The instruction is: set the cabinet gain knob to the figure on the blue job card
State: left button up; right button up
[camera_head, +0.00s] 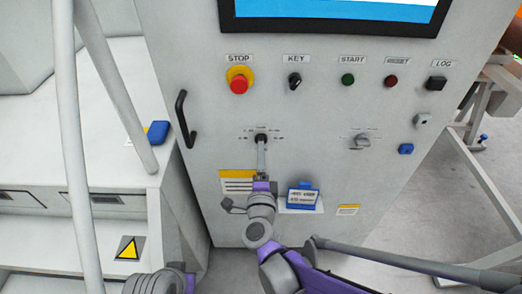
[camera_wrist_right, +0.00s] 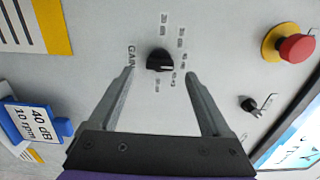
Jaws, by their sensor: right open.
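The black gain knob (camera_wrist_right: 160,60) sits on the cabinet face beside the word GAIN, ringed by small scale marks too blurred to read surely. Its pale pointer line appears to face right in the wrist view. In the head view the knob (camera_head: 261,137) is partly hidden by my right gripper (camera_head: 262,146). That gripper (camera_wrist_right: 160,74) is open, its fingertips on either side of the knob and apart from it. The blue job card (camera_wrist_right: 38,122) reads 40 dB, 10 rpm; it also shows in the head view (camera_head: 302,198). My left gripper is out of view.
Above the knob are a red STOP button (camera_head: 239,80), a KEY switch (camera_head: 295,80), green START (camera_head: 348,79) and red RESET (camera_head: 391,81) buttons. A second, grey knob (camera_head: 362,142) is to the right. A black handle (camera_head: 184,118) stands out at left.

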jog(key=s, duration=0.7)
dwell(0.3)
notch_tip(320, 180, up, 6)
jog(key=s+d+n+g+y+p, duration=0.2)
jog(key=s+n+g+y+p, duration=0.3)
jog(key=n, duration=0.7)
jog(key=s+d+f+n+g+h+p, duration=0.2)
jog(key=s+d+f+n+g+p, duration=0.1)
jog(key=s+d, duration=0.3)
jog(key=s+d+f+n+g+h+p, duration=0.3)
jog(key=s+d, duration=0.3)
jog(key=d, duration=0.3)
jog(key=shift+s+d+g, duration=0.3)
jog(key=shift+d+g, duration=0.1)
jog(key=shift+g, duration=0.4)
